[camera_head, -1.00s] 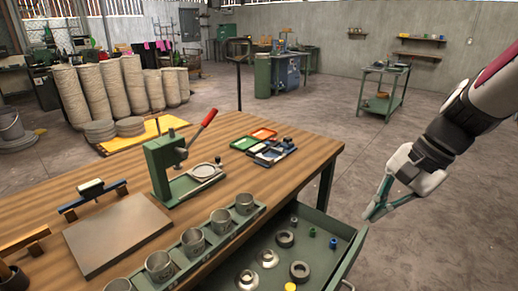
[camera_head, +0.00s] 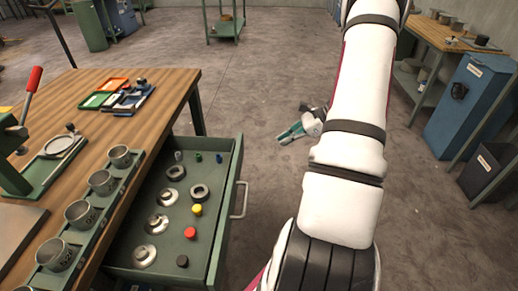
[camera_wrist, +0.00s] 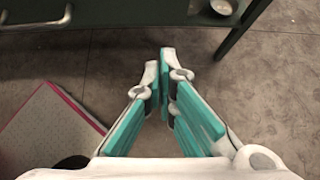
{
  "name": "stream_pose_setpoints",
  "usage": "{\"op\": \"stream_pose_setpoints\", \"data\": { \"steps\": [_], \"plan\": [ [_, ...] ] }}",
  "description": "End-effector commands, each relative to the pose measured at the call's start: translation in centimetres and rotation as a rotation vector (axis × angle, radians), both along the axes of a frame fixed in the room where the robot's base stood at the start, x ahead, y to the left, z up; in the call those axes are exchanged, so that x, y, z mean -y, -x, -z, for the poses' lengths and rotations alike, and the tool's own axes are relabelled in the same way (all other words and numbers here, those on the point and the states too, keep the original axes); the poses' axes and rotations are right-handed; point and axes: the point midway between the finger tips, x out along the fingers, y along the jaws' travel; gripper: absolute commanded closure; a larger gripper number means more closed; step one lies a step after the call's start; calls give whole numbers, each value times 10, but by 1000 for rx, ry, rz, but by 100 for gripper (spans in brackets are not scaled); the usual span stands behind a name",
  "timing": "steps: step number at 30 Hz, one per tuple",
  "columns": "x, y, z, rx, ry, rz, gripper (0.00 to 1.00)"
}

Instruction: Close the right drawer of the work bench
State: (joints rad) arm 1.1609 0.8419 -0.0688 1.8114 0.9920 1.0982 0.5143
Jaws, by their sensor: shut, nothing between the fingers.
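The right drawer (camera_head: 207,225) of the work bench (camera_head: 168,86) is green and stands pulled out, with a silver bar handle (camera_head: 241,199) on its front. Rings, knobs and small coloured parts lie inside it. My gripper (camera_head: 284,138) is to the right of the drawer in the head view, apart from its front and out over the floor. In the wrist view my gripper (camera_wrist: 160,65) has its teal fingers brought together at the tips, with nothing between them.
A row of metal cups (camera_head: 102,182) stands along the bench edge by the drawer. A blue cabinet (camera_head: 471,105) and a dark bin (camera_head: 490,173) stand at the right. The floor (camera_head: 265,80) between bench and cabinet is clear.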

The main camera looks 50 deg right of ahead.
Motion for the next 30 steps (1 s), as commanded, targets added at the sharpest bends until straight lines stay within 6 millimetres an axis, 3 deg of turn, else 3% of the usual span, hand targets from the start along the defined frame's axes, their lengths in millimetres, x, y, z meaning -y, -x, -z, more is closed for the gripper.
{"op": "stream_pose_setpoints", "data": {
  "steps": [17, 24, 30],
  "plan": [
    [-47, -58, 66, -1, -1, -6, 100],
    [-66, -82, 64, 0, 1, -6, 100],
    [-70, -89, 64, 0, 1, -5, 100]
  ]
}}
